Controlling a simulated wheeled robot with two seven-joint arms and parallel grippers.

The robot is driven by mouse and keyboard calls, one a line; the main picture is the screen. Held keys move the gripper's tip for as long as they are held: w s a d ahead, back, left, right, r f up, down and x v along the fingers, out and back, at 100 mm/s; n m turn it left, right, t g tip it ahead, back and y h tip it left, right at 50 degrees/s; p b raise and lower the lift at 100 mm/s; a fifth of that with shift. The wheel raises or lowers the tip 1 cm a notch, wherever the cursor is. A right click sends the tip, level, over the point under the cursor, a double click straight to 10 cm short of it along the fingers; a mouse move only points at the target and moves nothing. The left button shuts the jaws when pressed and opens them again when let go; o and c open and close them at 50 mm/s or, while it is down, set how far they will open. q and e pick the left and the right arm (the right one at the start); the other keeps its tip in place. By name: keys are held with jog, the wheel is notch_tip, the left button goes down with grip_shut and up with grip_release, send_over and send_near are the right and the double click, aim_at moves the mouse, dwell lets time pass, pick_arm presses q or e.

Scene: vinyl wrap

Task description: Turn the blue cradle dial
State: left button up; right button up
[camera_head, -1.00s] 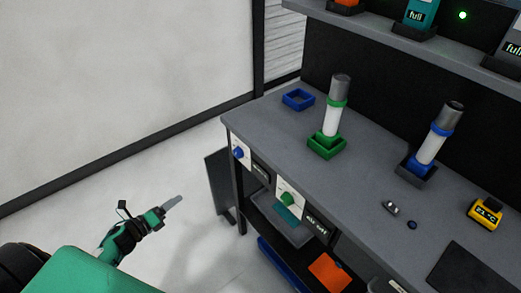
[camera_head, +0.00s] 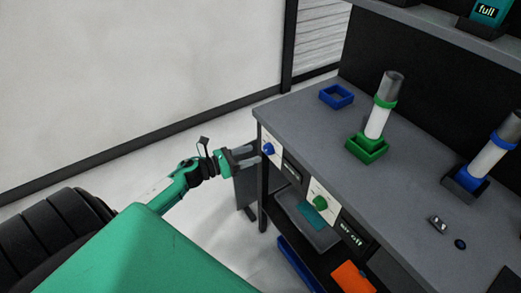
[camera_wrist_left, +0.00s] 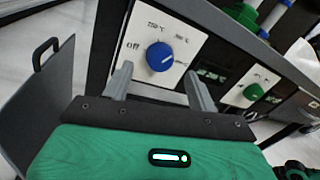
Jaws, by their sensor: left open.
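The blue dial (camera_head: 268,149) sits on a white panel on the front edge of the bench, near its left corner. In the left wrist view the blue dial (camera_wrist_left: 160,57) shows a white pointer line, with "OFF" and temperature marks printed around it. My left gripper (camera_head: 252,156) is just in front of the panel. In the left wrist view its two fingers (camera_wrist_left: 158,88) are apart, with the dial beyond and between their tips; I see no contact. The empty blue cradle (camera_head: 337,96) stands on the bench top above. My right gripper is not in view.
A green dial (camera_head: 320,203) is on the panel to the right. A green cradle (camera_head: 367,150) holds a tilted tube on the bench (camera_head: 290,112). Below are a grey tray (camera_head: 306,226) and an orange item (camera_head: 352,277). A dark board (camera_wrist_left: 45,105) stands left of the bench.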

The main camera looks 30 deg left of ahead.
aim_at(265, 150)
pick_arm(q)
jog(key=shift+x, duration=2.15)
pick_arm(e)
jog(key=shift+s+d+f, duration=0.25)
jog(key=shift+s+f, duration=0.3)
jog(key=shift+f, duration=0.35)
pick_arm(q)
jog(key=c, duration=1)
